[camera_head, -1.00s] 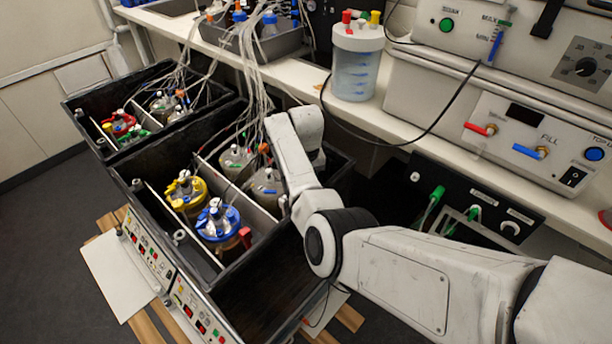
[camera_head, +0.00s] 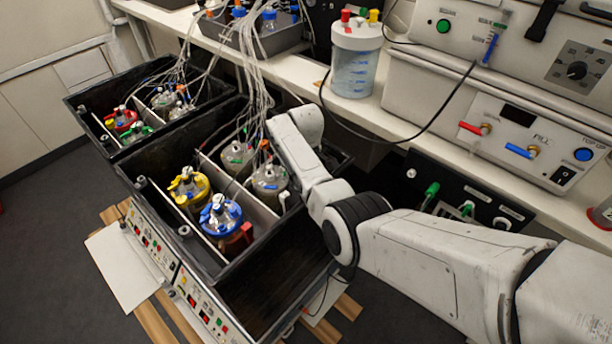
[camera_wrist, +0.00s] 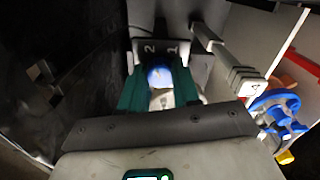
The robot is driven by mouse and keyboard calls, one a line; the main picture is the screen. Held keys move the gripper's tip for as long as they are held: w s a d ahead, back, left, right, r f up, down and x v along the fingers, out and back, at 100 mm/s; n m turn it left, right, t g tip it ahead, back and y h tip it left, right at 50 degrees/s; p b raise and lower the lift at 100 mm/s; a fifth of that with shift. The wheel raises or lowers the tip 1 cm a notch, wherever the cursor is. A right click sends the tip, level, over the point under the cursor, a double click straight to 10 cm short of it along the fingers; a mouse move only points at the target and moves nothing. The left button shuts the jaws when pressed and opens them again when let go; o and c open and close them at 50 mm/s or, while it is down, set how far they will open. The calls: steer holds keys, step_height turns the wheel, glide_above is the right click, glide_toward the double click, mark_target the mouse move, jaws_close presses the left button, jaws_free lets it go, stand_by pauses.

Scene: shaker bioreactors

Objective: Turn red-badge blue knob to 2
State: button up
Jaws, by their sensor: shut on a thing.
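My gripper (camera_wrist: 160,80) shows in the wrist view, its two green fingers shut on a blue knob (camera_wrist: 159,76). The knob sits on a dark plate (camera_wrist: 201,68) marked with the numbers 2 and 1 beyond the fingers. The 2 is on the left and the 1 on the right. The fingers and gripper body hide the knob's sides and lower part, so I cannot tell which number it points to. I make out no red badge beside it. In the head view my gripper and this knob are hidden behind my arm and the black box.
A black box (camera_head: 262,262) holds several vessels, including a blue-topped one (camera_head: 221,214) and a yellow-topped one (camera_head: 188,186). Tubes hang over it. A pale bar (camera_wrist: 222,54) lies right of my gripper. A lab bench (camera_head: 388,118) with instruments runs behind.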

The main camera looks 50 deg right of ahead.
steer(key=shift+w+r+n, duration=0.15)
steer(key=shift+n, duration=0.25)
steer(key=o, duration=1.1)
steer(key=shift+c, duration=0.2)
step_height(320, 180, up, 11)
steer(key=shift+p, duration=0.4)
steer(key=shift+f, duration=0.25)
